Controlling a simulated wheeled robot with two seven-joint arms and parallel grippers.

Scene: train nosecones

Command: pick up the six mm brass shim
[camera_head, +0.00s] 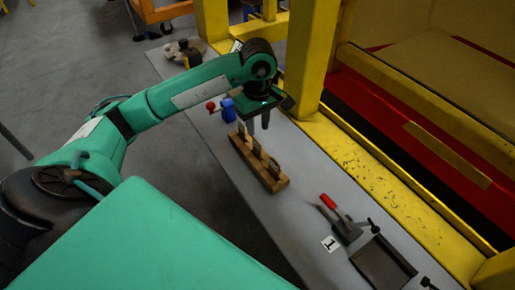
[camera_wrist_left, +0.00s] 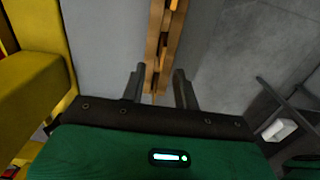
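A wooden rack (camera_head: 268,181) stands on the grey bench, with thin upright plates in its slots: one at its far end (camera_head: 241,129), one in the middle (camera_head: 256,147) and one at the near end (camera_head: 274,167). Which one is the six mm brass shim I cannot tell; no markings are readable. My left gripper (camera_head: 259,121) is over the far part of the rack, pointing down. In the left wrist view its fingers (camera_wrist_left: 160,87) are apart, with the rack (camera_wrist_left: 153,52) showing between and beyond them, and nothing is held. My right gripper is not in view.
A yellow post (camera_head: 308,55) stands close to the right of my left gripper. A blue item with a red knob (camera_head: 211,107) is beside it. A red-handled clamp (camera_head: 328,202) and a dark tray (camera_head: 383,264) lie nearer on the bench. The bench between rack and clamp is clear.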

